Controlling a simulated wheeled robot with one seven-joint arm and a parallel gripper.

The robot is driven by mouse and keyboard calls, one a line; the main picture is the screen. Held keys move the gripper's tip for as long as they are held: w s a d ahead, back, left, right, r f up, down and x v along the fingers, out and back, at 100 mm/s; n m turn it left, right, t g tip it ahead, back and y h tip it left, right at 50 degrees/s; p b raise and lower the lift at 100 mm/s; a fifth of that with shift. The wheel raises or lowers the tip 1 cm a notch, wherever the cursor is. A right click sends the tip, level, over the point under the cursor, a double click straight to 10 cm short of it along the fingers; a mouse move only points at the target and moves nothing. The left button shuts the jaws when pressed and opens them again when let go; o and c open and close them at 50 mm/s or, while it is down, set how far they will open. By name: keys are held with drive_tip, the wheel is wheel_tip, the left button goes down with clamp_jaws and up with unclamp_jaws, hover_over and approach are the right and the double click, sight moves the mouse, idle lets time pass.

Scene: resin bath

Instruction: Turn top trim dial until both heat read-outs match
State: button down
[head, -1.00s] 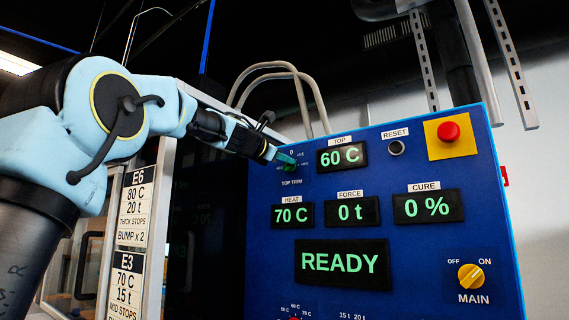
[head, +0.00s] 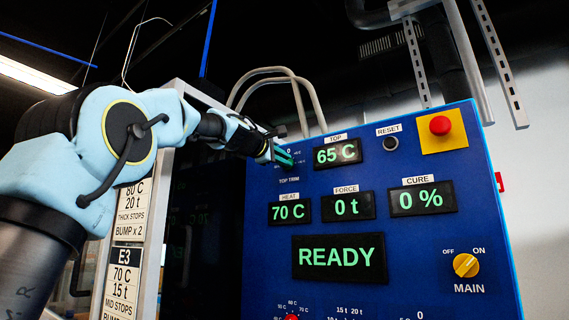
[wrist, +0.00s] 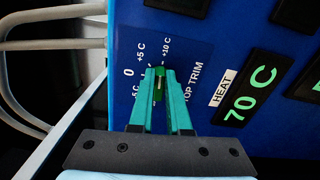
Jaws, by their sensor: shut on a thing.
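The blue control panel (head: 225,262) fills the right of the head view. Its TOP read-out (head: 338,153) shows 65 C and its HEAT read-out (head: 289,212) shows 70 C. My gripper (head: 284,158) is at the panel's upper left, at the top trim dial. In the wrist view my gripper (wrist: 160,78) has its teal fingers shut on the green top trim dial (wrist: 159,84). A pale mark shows on the dial between the fingers. The scale around it reads 0, +5 C and +10 C, with a -5 C mark partly visible. The fingers hide much of the dial.
The FORCE read-out (head: 347,206) shows 0 t, CURE (head: 422,198) shows 0 %, and a large display (head: 340,257) shows READY. A red button (head: 440,125), a RESET button (head: 391,143) and a yellow MAIN switch (head: 466,265) are on the right. Hoses (head: 297,95) rise behind the panel.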

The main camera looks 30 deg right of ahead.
drive_tip(key=shift+f+m, duration=0.2)
drive_tip(key=shift+m, duration=0.4)
drive_tip(key=c, duration=0.9)
unclamp_jaws()
drive_tip(key=b+v, duration=0.5)
drive_tip(key=v, duration=0.5)
drive_tip(key=shift+s+a+r+b, duration=0.1)
drive_tip(key=shift+s+a+b, duration=0.1)
drive_tip(key=shift+a+b, duration=0.15)
